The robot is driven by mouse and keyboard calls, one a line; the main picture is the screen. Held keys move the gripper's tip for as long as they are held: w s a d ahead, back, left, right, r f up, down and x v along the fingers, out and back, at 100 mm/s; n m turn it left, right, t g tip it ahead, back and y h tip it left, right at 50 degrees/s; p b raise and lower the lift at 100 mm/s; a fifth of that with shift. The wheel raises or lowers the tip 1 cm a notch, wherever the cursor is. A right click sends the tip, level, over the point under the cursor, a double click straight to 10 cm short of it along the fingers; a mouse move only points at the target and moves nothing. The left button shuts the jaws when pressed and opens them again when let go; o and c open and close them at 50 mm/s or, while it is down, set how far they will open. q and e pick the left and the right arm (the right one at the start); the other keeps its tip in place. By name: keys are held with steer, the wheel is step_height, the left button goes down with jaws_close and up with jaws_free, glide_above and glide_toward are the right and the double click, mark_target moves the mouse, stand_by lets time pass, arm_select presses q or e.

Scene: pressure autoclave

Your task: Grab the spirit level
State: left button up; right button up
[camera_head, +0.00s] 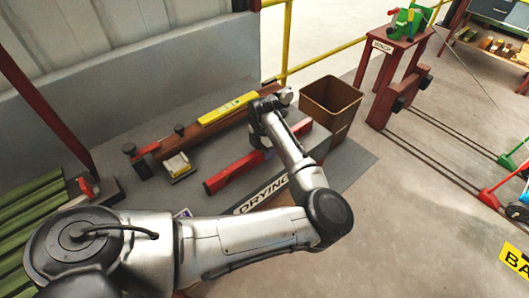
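A yellow bar that looks like the spirit level (228,108) lies along a brown beam (205,133) on the grey bench. My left arm comes in from the lower left, bends at the elbow and reaches up to the bench. My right gripper is out of view.
A brown open bin (330,102) stands right of the bench. A "DRYING" sign (263,195) is at the front.

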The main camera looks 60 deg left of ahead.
arm_select(q)
jaws_close()
stand_by(0.4)
